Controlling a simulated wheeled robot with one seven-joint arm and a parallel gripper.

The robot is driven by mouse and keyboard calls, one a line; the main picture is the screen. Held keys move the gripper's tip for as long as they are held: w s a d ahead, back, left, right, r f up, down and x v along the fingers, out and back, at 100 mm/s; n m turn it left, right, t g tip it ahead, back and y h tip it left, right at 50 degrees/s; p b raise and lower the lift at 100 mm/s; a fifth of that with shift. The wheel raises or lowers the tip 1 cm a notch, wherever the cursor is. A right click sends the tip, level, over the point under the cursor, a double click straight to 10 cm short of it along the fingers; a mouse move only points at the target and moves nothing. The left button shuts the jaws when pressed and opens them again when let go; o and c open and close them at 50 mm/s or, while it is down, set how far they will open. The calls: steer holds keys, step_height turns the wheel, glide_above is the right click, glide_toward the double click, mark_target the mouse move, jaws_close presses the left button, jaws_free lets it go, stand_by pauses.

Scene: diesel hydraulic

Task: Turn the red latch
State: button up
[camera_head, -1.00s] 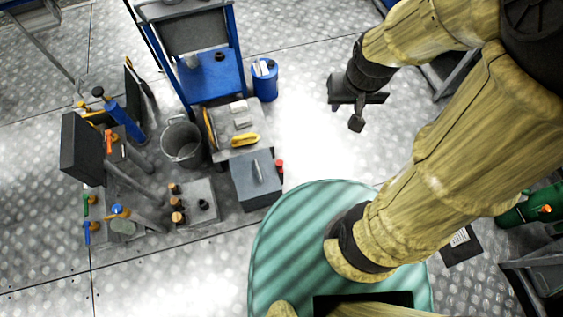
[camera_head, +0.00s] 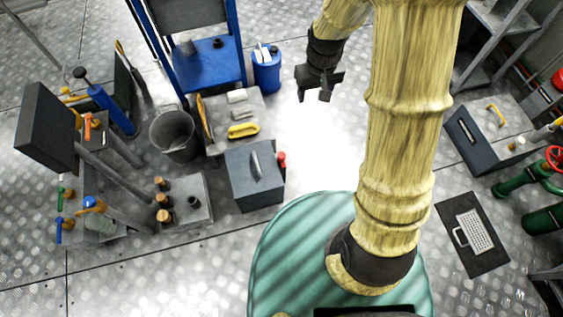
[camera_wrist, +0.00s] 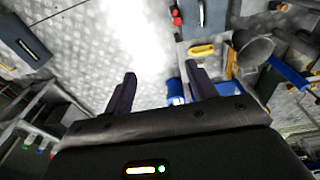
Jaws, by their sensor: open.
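A small red part (camera_head: 282,160), which may be the red latch, sticks out on the right side of a grey box (camera_head: 246,192) with a light handle. In the wrist view the red part (camera_wrist: 176,16) is at the top, beyond my fingers. My gripper (camera_head: 314,94) is well above the floor, behind and to the right of the box, apart from it. In the wrist view my gripper (camera_wrist: 160,74) has its two fingers spread with nothing between them. The latch's exact shape is too small to tell.
A bucket (camera_head: 174,138), a bench with a yellow handle (camera_head: 243,130) and a blue canister (camera_head: 266,72) stand near the box. Pipes with coloured valves (camera_head: 88,205) are at left. A red handwheel (camera_head: 555,157) on green pipes is at right. Bright floor between is clear.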

mark_target(281, 155)
steer(key=w+a+f+n+b, duration=0.1)
steer(key=w+a+f+b, duration=0.2)
steer(key=f+b, duration=0.5)
steer(key=w+a+f+n+g+b, duration=0.1)
steer(key=w+a+f+b, duration=0.3)
steer(key=f, duration=2)
steer(key=a+b, duration=0.1)
steer(key=b, duration=0.4)
steer(key=shift+a+f+n, duration=0.35)
steer(key=shift+a+n, duration=0.05)
steer(key=shift+s, duration=0.1)
step_height(281, 155, down, 17)
steer(key=b, duration=0.7)
steer(key=shift+f, duration=0.2)
steer(key=c, duration=1)
